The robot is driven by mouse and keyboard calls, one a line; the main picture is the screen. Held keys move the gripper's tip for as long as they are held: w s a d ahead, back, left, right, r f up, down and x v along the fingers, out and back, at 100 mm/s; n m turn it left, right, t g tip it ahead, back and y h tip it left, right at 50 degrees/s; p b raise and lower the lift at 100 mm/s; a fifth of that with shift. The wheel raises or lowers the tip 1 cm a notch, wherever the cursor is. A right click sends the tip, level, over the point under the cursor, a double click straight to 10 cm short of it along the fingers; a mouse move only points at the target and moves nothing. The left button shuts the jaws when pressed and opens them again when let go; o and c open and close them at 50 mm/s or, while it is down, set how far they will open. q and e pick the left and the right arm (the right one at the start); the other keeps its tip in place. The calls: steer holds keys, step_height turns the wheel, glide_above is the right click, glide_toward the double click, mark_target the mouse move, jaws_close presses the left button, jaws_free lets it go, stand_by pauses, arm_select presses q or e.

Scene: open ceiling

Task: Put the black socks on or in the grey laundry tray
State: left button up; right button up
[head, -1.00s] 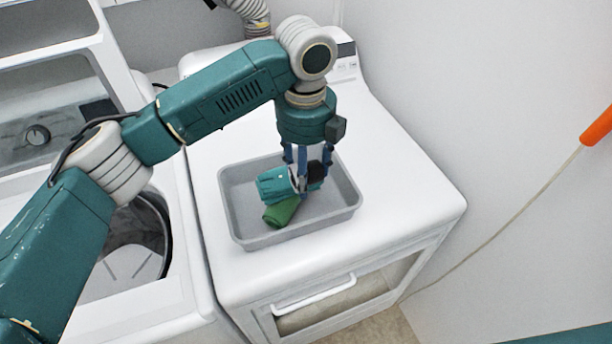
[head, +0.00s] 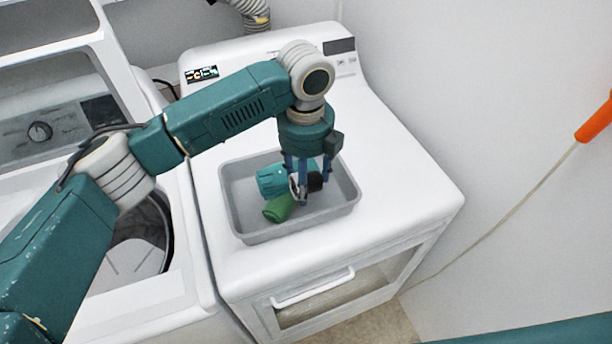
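The grey laundry tray (head: 229,205) sits on top of the white machine on the right. My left gripper (head: 312,190) reaches down into the tray, pointing at its floor. The black socks (head: 315,183) are a small dark bundle between its fingers, partly hidden by them. The fingers look shut on the socks, low inside the tray's walls. I cannot tell whether the socks touch the tray's floor. A teal rolled cloth (head: 271,181) lies just left of the fingers, and a green rolled item (head: 278,209) lies in front of it. My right gripper is out of view.
A white washer (head: 180,320) with an open lid and drum stands to the left. The white machine top (head: 400,190) is clear right of the tray. An orange-handled pole (head: 597,122) leans by the wall at right.

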arm_select(q)
steer(key=shift+o, duration=0.7)
steer(key=shift+f, duration=0.2)
steer(key=shift+a, duration=0.1)
steer(key=shift+w+r, duration=0.1)
steer(key=shift+r, duration=0.1)
step_height(320, 180, up, 13)
steer(key=b, duration=0.4)
